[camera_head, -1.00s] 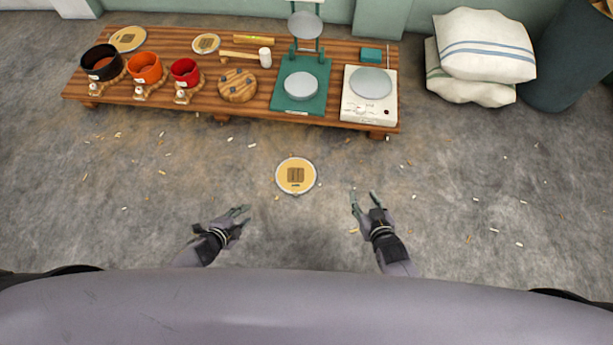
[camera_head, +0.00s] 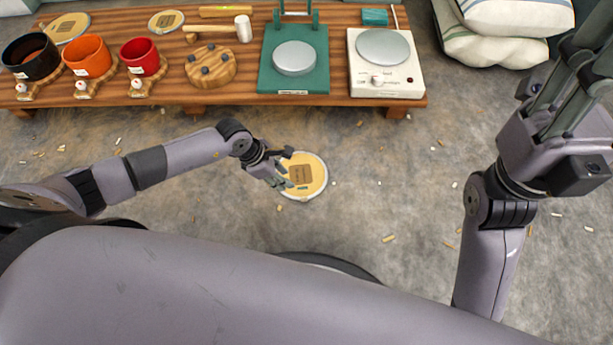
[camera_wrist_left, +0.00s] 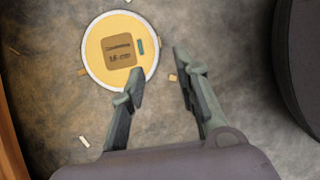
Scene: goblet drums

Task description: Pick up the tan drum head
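A round tan drum head (camera_head: 312,187) with a pale rim and a brown square label lies flat on the floor. In the left wrist view the drum head (camera_wrist_left: 97,55) is at upper left, its label reading "16 cm" in part. My left gripper (camera_head: 287,175) is open and empty over its left side, hiding part of it. In the wrist view one fingertip of the left gripper (camera_wrist_left: 157,63) overlaps the disc's lower right edge; the other is just off its right side. My right gripper (camera_head: 578,75) is raised at the right, fingers apart, tips near the picture edge.
A low wooden bench (camera_head: 225,101) runs along the back with black, orange and red pots, a green press (camera_head: 293,75), a white scale (camera_head: 387,84) and two more tan discs (camera_head: 166,20). Striped sacks (camera_head: 515,18) lie at the back right. Small chips litter the open floor.

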